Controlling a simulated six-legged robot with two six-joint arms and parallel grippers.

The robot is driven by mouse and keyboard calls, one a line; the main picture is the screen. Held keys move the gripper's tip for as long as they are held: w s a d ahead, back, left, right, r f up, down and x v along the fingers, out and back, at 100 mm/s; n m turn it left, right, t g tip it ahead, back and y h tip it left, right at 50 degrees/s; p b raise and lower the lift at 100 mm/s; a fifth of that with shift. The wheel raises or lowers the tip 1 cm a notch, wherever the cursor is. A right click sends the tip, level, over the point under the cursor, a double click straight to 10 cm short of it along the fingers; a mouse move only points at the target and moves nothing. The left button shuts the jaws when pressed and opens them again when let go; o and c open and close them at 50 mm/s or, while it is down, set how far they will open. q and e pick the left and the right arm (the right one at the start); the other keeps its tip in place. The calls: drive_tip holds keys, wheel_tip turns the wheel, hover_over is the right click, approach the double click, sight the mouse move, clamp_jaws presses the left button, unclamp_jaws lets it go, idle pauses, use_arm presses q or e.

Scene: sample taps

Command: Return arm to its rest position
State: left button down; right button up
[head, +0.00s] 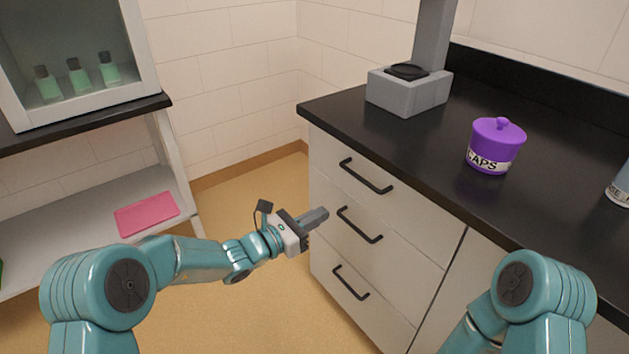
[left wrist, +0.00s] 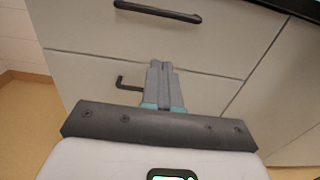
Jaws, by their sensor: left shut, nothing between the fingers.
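My left gripper (head: 316,217) is shut and empty. In the head view it sits at the middle, in front of the white drawer unit (head: 325,183). Its fingers point toward the middle drawer's black handle (head: 360,225). In the left wrist view the closed fingers (left wrist: 162,83) cover part of a black handle (left wrist: 130,84); I cannot tell whether they touch it. My right arm shows at the lower right of the head view, but its gripper is out of view.
A black counter (head: 433,140) carries a purple caps jar (head: 495,146) and a grey stand (head: 407,90). At left, a cabinet holds several green bottles (head: 78,76) above a shelf with a pink item (head: 147,214). All three drawers look closed. Open floor (head: 240,310) lies below.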

use_arm(q)
drive_tip(key=s+a+f+m+g+y, duration=0.25)
drive_tip(key=s+f+m+g, duration=0.2)
drive_tip(key=s+f, duration=0.55)
drive_tip(key=s+a+f+m+g+y, duration=0.1)
drive_tip(key=s+f+m+g+y, duration=0.3)
drive_tip(key=s+f, duration=0.5)
drive_tip(key=s+a+f+m+g+y, duration=0.3)
drive_tip(key=s+a+f+m+y, duration=0.1)
drive_tip(key=s+a+f+m, duration=0.65)
drive_tip(key=s+r+m+p, duration=0.2)
drive_tip(key=r+p, duration=0.6)
drive_tip(key=p, duration=0.1)
drive_tip(key=s+r+m+t+p, duration=0.1)
drive_tip(key=s+r+m+p, duration=0.1)
drive_tip(key=r+p, duration=0.6)
drive_tip(key=shift+s+d+r+p, duration=0.3)
drive_tip(key=shift+s+r+p, duration=0.1)
drive_tip(key=shift+r, duration=0.35)
